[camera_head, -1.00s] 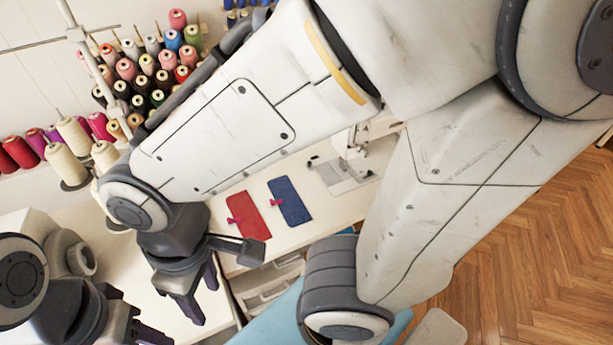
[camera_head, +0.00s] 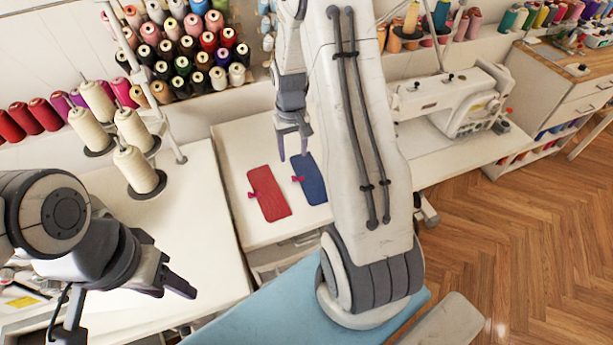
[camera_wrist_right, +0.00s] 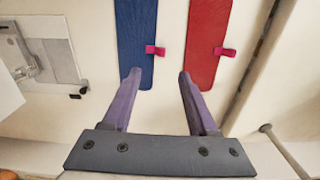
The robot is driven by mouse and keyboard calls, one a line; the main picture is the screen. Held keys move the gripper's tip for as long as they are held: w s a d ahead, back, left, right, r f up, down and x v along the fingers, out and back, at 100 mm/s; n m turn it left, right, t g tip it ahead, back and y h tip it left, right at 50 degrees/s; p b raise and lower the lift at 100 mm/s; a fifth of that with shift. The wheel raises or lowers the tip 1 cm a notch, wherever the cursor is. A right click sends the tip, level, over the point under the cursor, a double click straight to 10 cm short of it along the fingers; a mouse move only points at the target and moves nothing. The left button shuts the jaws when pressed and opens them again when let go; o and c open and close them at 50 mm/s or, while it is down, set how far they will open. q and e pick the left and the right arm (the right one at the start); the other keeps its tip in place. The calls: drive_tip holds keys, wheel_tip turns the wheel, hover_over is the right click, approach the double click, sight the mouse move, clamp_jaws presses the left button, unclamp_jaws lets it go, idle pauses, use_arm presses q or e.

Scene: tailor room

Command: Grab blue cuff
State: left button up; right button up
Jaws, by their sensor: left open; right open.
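The blue cuff (camera_head: 313,182) lies flat on the white sewing table, to the right of the red cuff (camera_head: 269,194), with a small pink clip on its edge. My right arm hides part of its right side in the head view. My right gripper (camera_head: 292,153) is open and empty above the far end of the blue cuff. In the right wrist view the blue cuff (camera_wrist_right: 135,42) is ahead of the open fingers (camera_wrist_right: 158,78), and the red cuff (camera_wrist_right: 208,42) is beside it. My left gripper (camera_head: 176,284) is open and empty over the white table at left.
Thread spools (camera_head: 182,52) fill a rack behind, and cream cones (camera_head: 135,168) stand at left. A light blue surface (camera_head: 262,318) lies in front.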

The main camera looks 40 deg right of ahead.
sight(295, 176)
wheel_tip(295, 176, down, 9)
drive_tip(key=shift+s+f+p, duration=0.1)
drive_tip(key=shift+f+p, duration=0.1)
drive_tip(key=shift+p, duration=0.4)
clamp_jaws()
